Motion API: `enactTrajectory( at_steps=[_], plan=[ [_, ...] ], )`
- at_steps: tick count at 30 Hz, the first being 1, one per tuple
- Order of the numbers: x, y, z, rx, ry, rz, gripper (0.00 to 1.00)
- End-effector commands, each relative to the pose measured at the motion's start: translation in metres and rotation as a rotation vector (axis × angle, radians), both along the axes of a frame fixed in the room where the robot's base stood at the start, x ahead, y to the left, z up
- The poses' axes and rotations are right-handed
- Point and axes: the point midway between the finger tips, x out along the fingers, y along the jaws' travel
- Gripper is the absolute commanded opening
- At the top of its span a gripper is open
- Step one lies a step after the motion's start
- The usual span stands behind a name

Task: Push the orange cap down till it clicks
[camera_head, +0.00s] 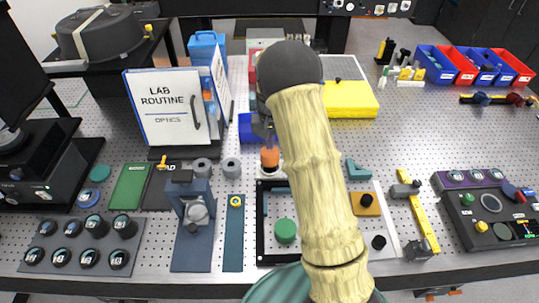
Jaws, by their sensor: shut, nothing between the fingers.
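The orange cap (270,158) is a small upright cylinder near the middle of the table, just left of my arm. A pale base shows partly beneath it. My gripper (267,136) points down right above the cap, its fingers together and empty. The fingertips are small and dark here, and I cannot tell whether they touch the cap. My arm hides whatever is right of and behind the cap.
The lab routine binder (165,105) stands left of my gripper. A black frame with a green knob (285,230) lies in front of the cap. A yellow block (350,99) is behind my arm. Blue and red bins (435,65) stand at the back right.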

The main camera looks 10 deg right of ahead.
Motion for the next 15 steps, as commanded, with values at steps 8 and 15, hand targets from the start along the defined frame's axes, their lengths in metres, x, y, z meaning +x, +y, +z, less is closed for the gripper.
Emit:
enactTrajectory(
  at_steps=[8,15],
  plan=[
    [0.0,0.0,-0.012,0.0,0.002,0.0,0.0],
    [0.0,0.0,-0.022,0.0,0.002,0.0,0.0]
  ],
)
